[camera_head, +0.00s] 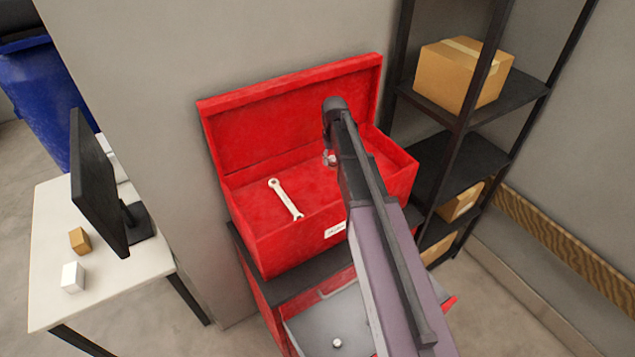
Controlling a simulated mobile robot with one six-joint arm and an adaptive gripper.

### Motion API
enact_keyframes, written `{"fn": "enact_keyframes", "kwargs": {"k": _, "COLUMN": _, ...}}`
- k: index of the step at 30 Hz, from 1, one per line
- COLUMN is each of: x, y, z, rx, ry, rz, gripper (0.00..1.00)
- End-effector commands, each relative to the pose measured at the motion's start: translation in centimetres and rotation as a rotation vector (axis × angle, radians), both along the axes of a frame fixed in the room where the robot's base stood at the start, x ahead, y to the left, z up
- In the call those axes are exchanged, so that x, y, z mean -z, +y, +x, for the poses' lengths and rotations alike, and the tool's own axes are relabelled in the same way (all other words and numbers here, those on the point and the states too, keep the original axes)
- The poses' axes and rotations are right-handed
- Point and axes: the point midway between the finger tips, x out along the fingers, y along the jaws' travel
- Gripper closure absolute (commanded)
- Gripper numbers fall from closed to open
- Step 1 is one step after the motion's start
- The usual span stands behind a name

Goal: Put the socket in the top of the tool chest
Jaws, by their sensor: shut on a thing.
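The red tool chest (290,228) stands with its lid up and its top compartment open. My arm reaches over it from the lower right. My gripper (329,158) is mostly hidden behind my arm, over the right half of the top compartment. It is shut on a small light metallic thing, which seems to be the socket (330,157); little of it shows. A silver wrench (286,199) lies in the left part of the top compartment. Another small round silvery thing (337,343) lies in the open grey drawer (312,326) below.
A black shelf rack (466,117) with cardboard boxes (462,75) stands close on the right. A white desk (50,225) with a black monitor (95,180) and two small boxes is on the left. The raised lid (285,120) stands behind the compartment.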

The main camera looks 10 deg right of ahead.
Motion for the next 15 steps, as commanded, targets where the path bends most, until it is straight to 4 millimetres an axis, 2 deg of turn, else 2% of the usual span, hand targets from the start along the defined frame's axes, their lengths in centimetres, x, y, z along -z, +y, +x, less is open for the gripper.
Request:
{"fn": "enact_keyframes", "kwargs": {"k": 10, "x": 0.04, "y": 0.5, "z": 0.0, "rx": -0.008, "ry": 0.0, "rz": 0.0, "gripper": 1.0}}
{"fn": "enact_keyframes", "kwargs": {"k": 15, "x": 0.7, "y": 0.59, "z": 0.01, "rx": -0.009, "ry": 0.0, "rz": 0.0, "gripper": 1.0}}
